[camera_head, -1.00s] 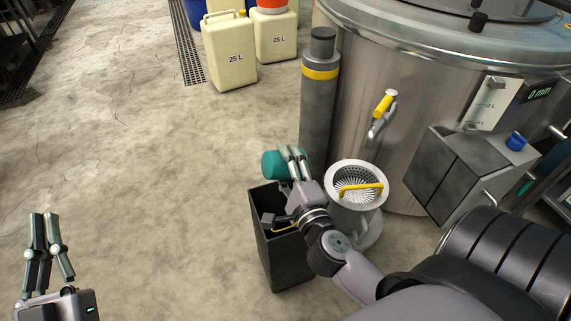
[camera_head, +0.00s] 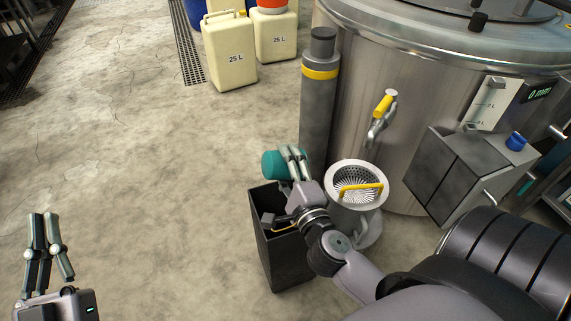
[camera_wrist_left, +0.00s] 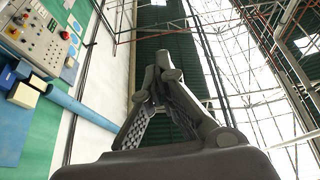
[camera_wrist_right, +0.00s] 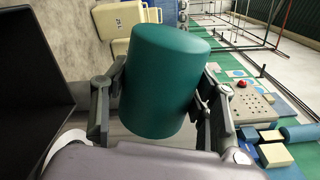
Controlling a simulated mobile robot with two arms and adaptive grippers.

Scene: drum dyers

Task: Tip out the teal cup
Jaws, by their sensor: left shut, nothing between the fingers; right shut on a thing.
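The teal cup (camera_head: 272,164) is held in my right gripper (camera_head: 294,160), above the far edge of a dark open bin (camera_head: 282,254). In the head view the cup lies on its side, its closed end toward the left. In the right wrist view the cup (camera_wrist_right: 163,85) fills the middle, with a finger on each side; its mouth is hidden there. I cannot see whether anything is in it. My left gripper (camera_head: 46,219) is shut and empty over the floor at the lower left. Its closed fingers (camera_wrist_left: 163,62) also show in the left wrist view.
A white-rimmed strainer basket with a yellow handle (camera_head: 357,186) stands right of the bin. Behind are a grey post with a yellow band (camera_head: 318,110) and a large steel drum (camera_head: 430,75). Cream 25 L canisters (camera_head: 230,55) stand at the back. The floor at left is clear.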

